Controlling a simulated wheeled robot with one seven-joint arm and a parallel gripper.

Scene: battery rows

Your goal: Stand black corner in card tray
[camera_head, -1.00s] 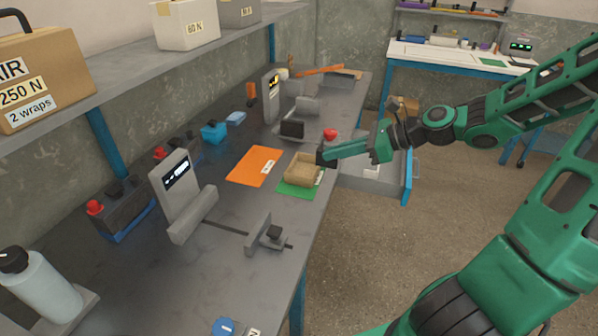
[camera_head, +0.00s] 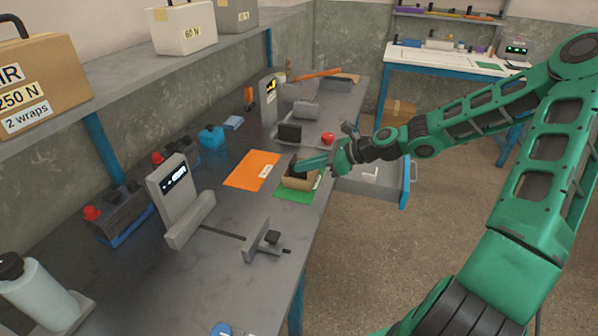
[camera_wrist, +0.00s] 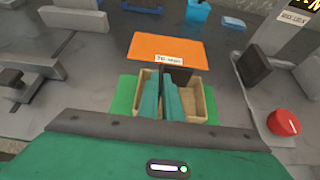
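The card tray (camera_head: 300,184) is a small open tan box on a green mat (camera_head: 284,196); it also shows in the wrist view (camera_wrist: 204,98). My gripper (camera_head: 303,165) reaches into the tray from the right, fingers pointing down and close together. The black corner (camera_wrist: 177,73) is a dark plate at the fingertips, and my gripper appears shut on it. In the wrist view it stands roughly upright at the tray's far side, between the fingers and the orange mat. Its lower edge is hidden by the fingers, so I cannot tell whether it touches the tray floor.
An orange mat (camera_head: 252,168) with a white label lies beyond the tray. A grey device with a dark pad (camera_head: 290,133) and a red knob (camera_head: 328,138) stand close by. A grey clamp fixture (camera_head: 262,246) is nearer. An open drawer (camera_head: 372,184) juts out at right.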

